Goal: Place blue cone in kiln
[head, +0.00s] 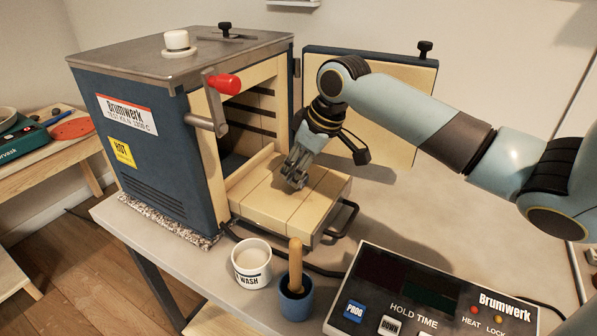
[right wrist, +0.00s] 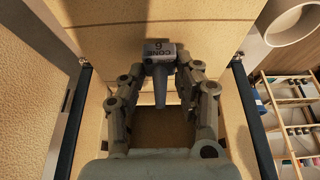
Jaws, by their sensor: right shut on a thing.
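My right gripper (head: 296,176) is over the cream brick shelf (head: 268,200) that sticks out of the open kiln (head: 150,185). In the right wrist view my right gripper (right wrist: 165,78) is shut on a small grey-blue cone (right wrist: 160,88) with a base lettered "CONE 6". The cone's narrow end points toward the palm in that view. In the head view the fingers mostly hide the cone, and I cannot tell whether it touches the shelf. The kiln's door (head: 395,100) stands open at the back right. My left gripper is not in view.
A white wash cup (head: 250,264) and a blue pot (head: 296,300) with a wooden-handled tool stand in front of the shelf. A control box (head: 430,295) lies at the front right. The kiln has a red-knobbed handle (head: 223,84) by its opening.

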